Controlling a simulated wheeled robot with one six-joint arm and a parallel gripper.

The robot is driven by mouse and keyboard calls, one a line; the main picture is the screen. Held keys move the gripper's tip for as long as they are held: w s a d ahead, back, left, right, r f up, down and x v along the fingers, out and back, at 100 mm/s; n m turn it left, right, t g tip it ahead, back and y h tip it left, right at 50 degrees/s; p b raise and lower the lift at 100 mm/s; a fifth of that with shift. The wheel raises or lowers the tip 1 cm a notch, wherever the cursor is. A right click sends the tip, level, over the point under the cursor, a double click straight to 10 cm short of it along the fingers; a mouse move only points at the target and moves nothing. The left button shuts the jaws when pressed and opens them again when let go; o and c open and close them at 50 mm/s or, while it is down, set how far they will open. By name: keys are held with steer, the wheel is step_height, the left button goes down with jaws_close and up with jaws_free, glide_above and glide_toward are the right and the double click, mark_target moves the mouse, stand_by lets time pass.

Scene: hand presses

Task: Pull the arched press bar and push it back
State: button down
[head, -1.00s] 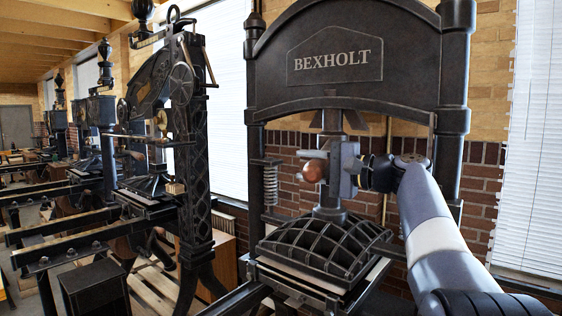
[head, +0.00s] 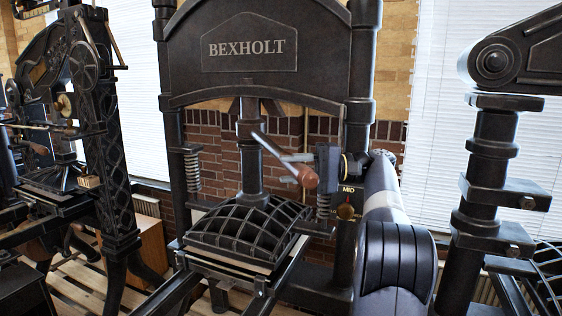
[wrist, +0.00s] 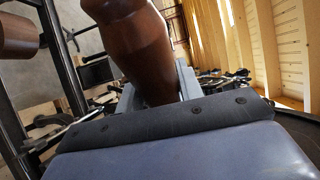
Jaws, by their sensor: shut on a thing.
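The arched press (head: 247,45) stands in the middle of the head view, with BEXHOLT on its dark arched head. Its bar (head: 270,146) is a pale metal rod running from the upright spindle (head: 250,165) toward the front right, ending in a brown wooden handle (head: 307,177). My gripper (head: 301,170) comes in from the right and is shut on this handle. In the wrist view the handle (wrist: 135,35) stands up between the grey fingers. The fingertips are partly hidden behind it.
The ribbed platen (head: 245,232) lies below the bar. The right post of the press, with a MID label (head: 349,189) and a brass knob (head: 345,212), is close to my arm. Another press (head: 495,150) stands at right, and more presses (head: 95,130) at left.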

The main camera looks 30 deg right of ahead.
steer(key=shift+d, duration=0.55)
steer(key=c, duration=1.4)
jaws_free()
steer(key=shift+c, duration=0.2)
steer(key=o, duration=0.3)
steer(key=shift+s+d, duration=0.25)
steer(key=shift+d, duration=0.45)
steer(key=shift+o, duration=0.9)
steer(key=shift+w+a, duration=0.1)
steer(key=shift+a, duration=0.3)
steer(key=b+v, duration=0.4)
steer(key=v, duration=0.6)
steer(key=shift+d, duration=0.35)
